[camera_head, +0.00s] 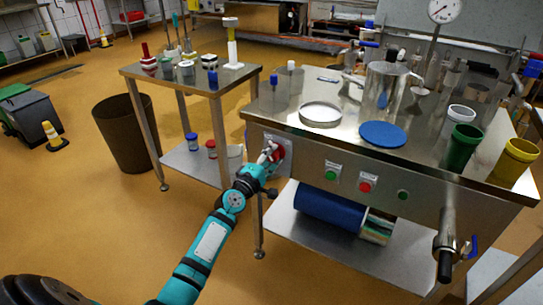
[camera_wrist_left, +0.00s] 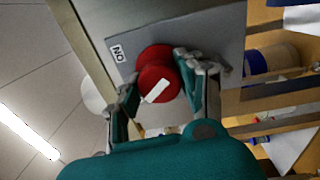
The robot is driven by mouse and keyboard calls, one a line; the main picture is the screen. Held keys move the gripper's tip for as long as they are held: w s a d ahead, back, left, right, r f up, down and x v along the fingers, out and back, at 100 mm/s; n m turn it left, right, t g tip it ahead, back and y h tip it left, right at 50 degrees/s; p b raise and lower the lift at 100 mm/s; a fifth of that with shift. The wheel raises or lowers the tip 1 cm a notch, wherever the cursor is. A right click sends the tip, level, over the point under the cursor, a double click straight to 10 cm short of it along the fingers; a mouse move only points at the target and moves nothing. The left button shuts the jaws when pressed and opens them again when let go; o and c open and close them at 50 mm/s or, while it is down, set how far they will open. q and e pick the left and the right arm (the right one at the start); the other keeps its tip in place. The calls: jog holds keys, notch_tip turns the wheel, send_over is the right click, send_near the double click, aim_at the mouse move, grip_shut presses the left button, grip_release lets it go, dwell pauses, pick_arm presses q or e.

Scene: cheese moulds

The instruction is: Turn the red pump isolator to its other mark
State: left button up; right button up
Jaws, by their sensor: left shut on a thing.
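The red pump isolator (camera_head: 280,150) is on the front panel of the steel table, at its left end. In the left wrist view its round red knob (camera_wrist_left: 154,84) carries a white bar that lies slantwise. A small label (camera_wrist_left: 118,53), which seems to read ON upside down, sits on the grey plate beside the knob. My left gripper (camera_head: 268,156) is at the isolator, its fingers on either side of the knob and shut on it; they also show in the left wrist view (camera_wrist_left: 158,74). The other mark cannot be made out. My right gripper is out of view.
Green (camera_head: 332,175) and red (camera_head: 366,185) push buttons sit on the panel to the right. The tabletop holds a blue disc (camera_head: 383,134), a shallow round dish (camera_head: 320,114) and cups. A side table (camera_head: 190,79) and brown bin (camera_head: 127,134) stand to the left.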

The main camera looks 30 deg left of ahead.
pick_arm(q)
jog(key=shift+w+a+r+n, duration=0.1)
jog(key=shift+r+n, duration=0.2)
jog(key=shift+n, duration=0.4)
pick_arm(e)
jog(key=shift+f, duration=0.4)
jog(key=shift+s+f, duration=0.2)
pick_arm(q)
jog(key=o, duration=1.1)
jog(key=shift+o, duration=0.4)
jog(key=shift+f, duration=0.25)
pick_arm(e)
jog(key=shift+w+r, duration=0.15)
pick_arm(q)
jog(key=s, duration=1.2)
jog(key=shift+f, duration=0.3)
